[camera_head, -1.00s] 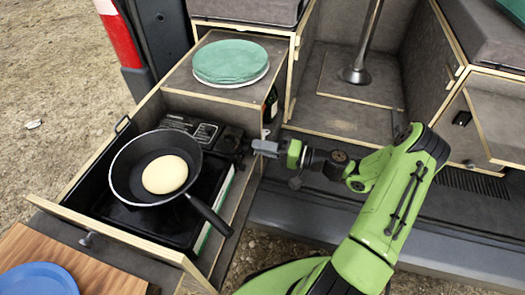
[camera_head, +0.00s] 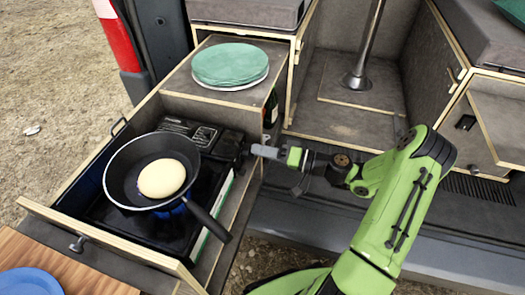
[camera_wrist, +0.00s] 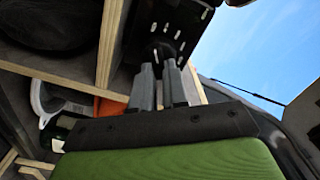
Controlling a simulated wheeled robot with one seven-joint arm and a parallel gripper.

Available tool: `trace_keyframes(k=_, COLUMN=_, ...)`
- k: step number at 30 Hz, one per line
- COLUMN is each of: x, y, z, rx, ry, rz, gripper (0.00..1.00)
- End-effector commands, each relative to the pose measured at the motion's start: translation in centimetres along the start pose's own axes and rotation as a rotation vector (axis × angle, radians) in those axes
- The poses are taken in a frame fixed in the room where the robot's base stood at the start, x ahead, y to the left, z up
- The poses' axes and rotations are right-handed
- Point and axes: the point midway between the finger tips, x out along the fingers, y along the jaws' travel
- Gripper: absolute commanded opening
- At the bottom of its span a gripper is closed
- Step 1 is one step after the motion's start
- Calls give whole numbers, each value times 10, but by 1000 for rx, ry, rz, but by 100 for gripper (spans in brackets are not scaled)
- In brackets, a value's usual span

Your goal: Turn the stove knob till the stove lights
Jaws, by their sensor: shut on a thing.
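The black camping stove (camera_head: 150,228) sits in the pulled-out drawer. A black frying pan (camera_head: 122,190) with a pale round food (camera_head: 162,178) stands on it. A blue flame-like glow (camera_head: 178,208) shows under the pan's front edge. My gripper (camera_head: 262,151) reaches from the right to the stove's right end. In the wrist view, my gripper (camera_wrist: 164,78) has its two grey fingers close together at the dark stove knob (camera_wrist: 163,51), shut on it. The fingers hide part of the knob, and its markings cannot be read.
A green cloth-like round on a white plate (camera_head: 231,82) rests on the cabinet top behind. The wooden drawer edge (camera_head: 110,238) runs in front of the stove. A blue plate (camera_head: 28,284) lies on a wooden board at lower left. A metal table post (camera_head: 365,50) stands behind my arm.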

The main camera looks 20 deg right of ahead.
Motion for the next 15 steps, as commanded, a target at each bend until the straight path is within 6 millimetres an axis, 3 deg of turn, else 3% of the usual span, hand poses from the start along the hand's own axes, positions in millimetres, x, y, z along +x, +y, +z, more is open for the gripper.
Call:
trace_keyframes(k=3, x=-1, y=2, z=2, rx=4, ry=-4, rz=5, gripper=0)
trace_keyframes(k=4, x=-1, y=2, z=2, rx=4, ry=-4, rz=5, gripper=18)
trace_keyframes(k=8, x=0, y=1, z=1, rx=3, ry=-3, rz=4, gripper=38)
trace_keyframes(k=15, x=0, y=1, z=0, rx=2, ry=-2, rz=2, gripper=39)
